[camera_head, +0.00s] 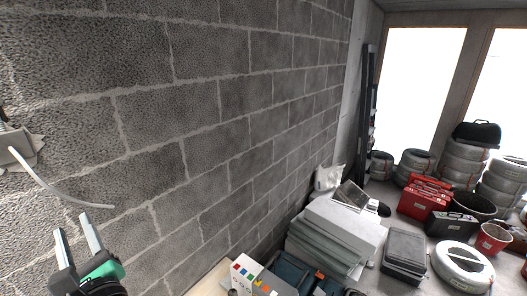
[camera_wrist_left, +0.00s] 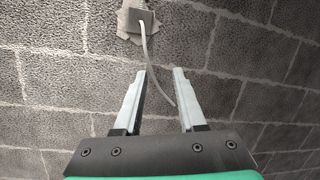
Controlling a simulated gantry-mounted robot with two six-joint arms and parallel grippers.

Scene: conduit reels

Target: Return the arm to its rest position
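My left gripper (camera_head: 78,236) is at the lower left of the head view, in front of the block wall (camera_head: 205,130). Its two fingers are apart with nothing held between them; they also show in the left wrist view (camera_wrist_left: 164,76). A grey wall box (camera_head: 18,148) with a pale conduit (camera_head: 60,190) sticking out of it is at the left edge of the head view. In the left wrist view the box (camera_wrist_left: 141,21) is at the top and the conduit (camera_wrist_left: 151,62) hangs down past the fingertips, its free end beside the right finger. My right gripper is not in view.
A crate or box with coloured parts (camera_head: 245,275) stands at the bottom of the head view.

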